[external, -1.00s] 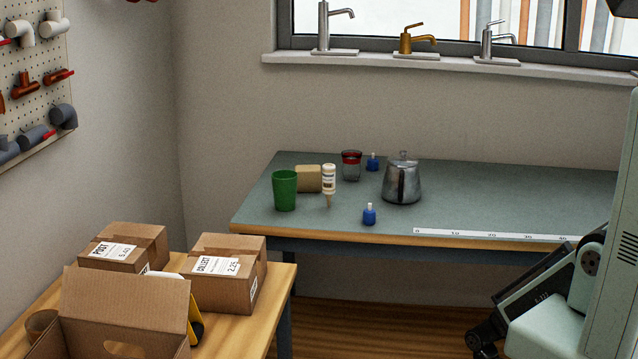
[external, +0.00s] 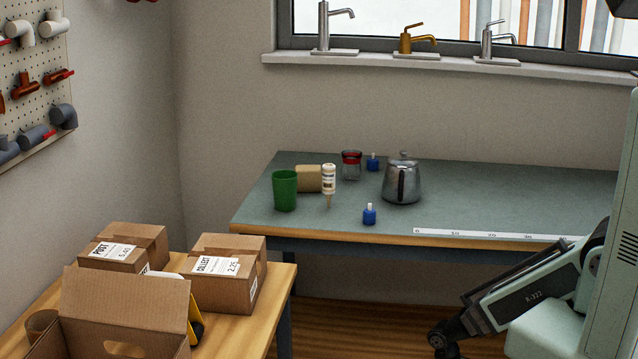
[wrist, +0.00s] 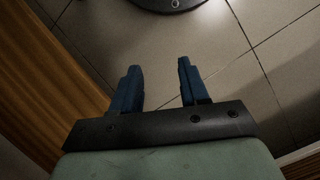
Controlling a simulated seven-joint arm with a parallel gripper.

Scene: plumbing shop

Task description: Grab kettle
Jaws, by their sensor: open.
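The metal kettle (external: 402,182) stands upright on the grey-green workbench (external: 330,225), right of the other small items, with its handle toward the camera. My gripper (wrist: 160,82) shows in the wrist view with its two dark blue fingers apart and nothing between them. It points at a tiled floor, far from the kettle. In the external view my arm is low at the right, below the bench's front edge, and the fingertips cannot be made out there.
Left of the kettle stand a green cup (external: 285,190), a sponge-like block (external: 308,179), a white bottle (external: 328,180), a red-lidded jar (external: 351,165) and two blue bottles (external: 369,214). Cardboard boxes (external: 225,272) fill the front-left table. The bench right of the kettle is clear except for a ruler (external: 490,236).

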